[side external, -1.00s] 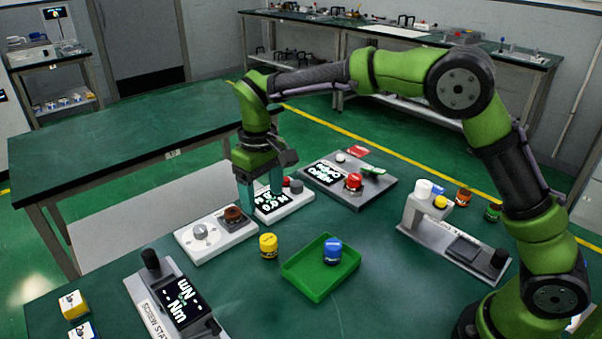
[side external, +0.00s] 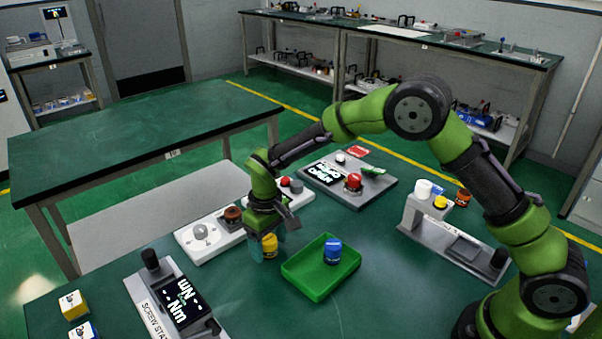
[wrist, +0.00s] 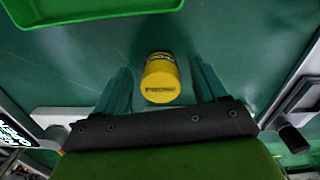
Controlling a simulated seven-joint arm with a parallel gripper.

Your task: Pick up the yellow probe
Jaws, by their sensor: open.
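The yellow probe (side external: 270,246) is a small yellow cylinder with a dark label. It stands on the green table left of the green tray. In the wrist view the probe (wrist: 160,78) sits between the two teal fingers. My gripper (side external: 267,248) is low over it, and its fingers stand on either side of the probe. In the wrist view my gripper (wrist: 162,88) is open, with a gap between each finger and the probe. The fingers partly hide the probe in the side view.
The green tray (side external: 301,289) with a blue cylinder (side external: 332,250) in it is close to the right of my gripper. A white device with a grey knob (side external: 200,231) is close on the left. A screw station (side external: 147,300) stands at the front left. A grey stand (side external: 412,215) is at the right.

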